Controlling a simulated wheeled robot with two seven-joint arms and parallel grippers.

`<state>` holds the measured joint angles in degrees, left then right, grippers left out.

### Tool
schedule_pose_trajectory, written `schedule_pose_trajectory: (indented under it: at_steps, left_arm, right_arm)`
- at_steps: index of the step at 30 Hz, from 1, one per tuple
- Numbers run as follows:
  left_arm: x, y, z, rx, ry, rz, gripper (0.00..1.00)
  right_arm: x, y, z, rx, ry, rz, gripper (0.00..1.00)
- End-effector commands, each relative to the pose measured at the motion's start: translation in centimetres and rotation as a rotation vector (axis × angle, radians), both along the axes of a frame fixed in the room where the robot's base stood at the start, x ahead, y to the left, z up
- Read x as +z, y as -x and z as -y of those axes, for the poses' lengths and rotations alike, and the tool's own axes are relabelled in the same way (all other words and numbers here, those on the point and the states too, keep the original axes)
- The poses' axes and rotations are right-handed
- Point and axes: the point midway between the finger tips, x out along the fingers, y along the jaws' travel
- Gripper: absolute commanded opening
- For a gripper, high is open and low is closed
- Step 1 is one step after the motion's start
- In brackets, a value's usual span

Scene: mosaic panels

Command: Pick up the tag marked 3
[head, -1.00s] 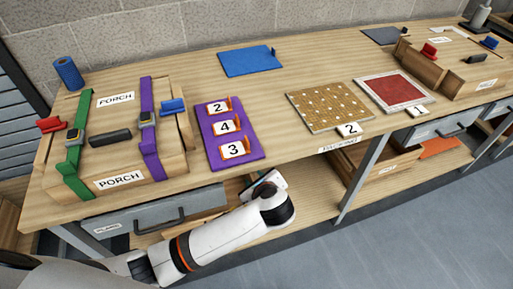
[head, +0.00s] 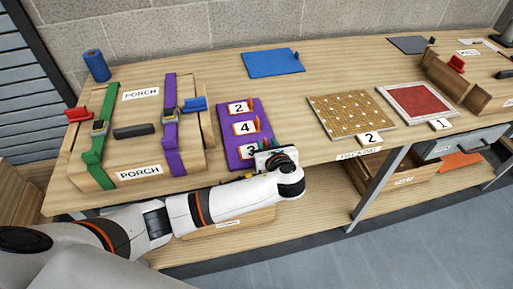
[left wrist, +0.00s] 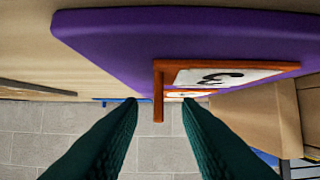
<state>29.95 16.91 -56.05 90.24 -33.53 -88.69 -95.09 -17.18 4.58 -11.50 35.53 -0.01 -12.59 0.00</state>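The tag marked 3 (head: 248,151) is a white card on an orange holder at the near end of the purple board (head: 231,152). My left gripper (head: 268,156) is at the near edge of the board and hides part of this tag in the head view. In the left wrist view, the tag (left wrist: 225,76) shows upside down on the purple board (left wrist: 120,40). Its orange upright (left wrist: 158,92) stands between the lines of my open green fingers (left wrist: 160,104). The fingers appear empty, and contact is not visible. My right gripper is not in view.
Tags 4 (head: 244,128) and 2 (head: 239,108) sit behind tag 3 on the same board. A strapped wooden crate (head: 190,160) stands to the left. A cork panel (head: 345,112) and a red panel (head: 420,102) lie to the right. Bare tabletop separates them from the board.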

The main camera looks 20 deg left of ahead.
Motion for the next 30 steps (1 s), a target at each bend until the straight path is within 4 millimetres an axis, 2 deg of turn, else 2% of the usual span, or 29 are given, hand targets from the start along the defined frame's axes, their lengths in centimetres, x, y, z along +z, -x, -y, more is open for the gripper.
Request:
schedule_pose_trajectory:
  at_steps: [2,6,15,17,21,30]
  left_arm:
    - [0.0,-1.2,-0.8,0.003,-0.003,-0.001,0.31]
    - [-0.9,-2.5,-1.6,0.001,-0.002,0.0,0.31]
    - [-1.2,-2.9,-1.9,0.001,0.0,-0.001,0.31]
    - [-1.2,-2.9,-1.9,0.001,-0.001,-0.002,0.23]
    - [-1.2,-2.9,-1.9,0.001,-0.001,-0.002,0.0]
    - [-1.2,-2.9,-1.9,0.001,-0.001,-0.002,0.0]
  right_arm:
    - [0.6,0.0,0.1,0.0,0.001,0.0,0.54]
    - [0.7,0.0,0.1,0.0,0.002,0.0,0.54]
    - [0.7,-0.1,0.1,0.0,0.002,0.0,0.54]
    - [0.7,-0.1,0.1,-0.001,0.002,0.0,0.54]
    - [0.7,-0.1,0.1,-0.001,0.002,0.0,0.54]
    - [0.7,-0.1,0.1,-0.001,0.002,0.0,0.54]
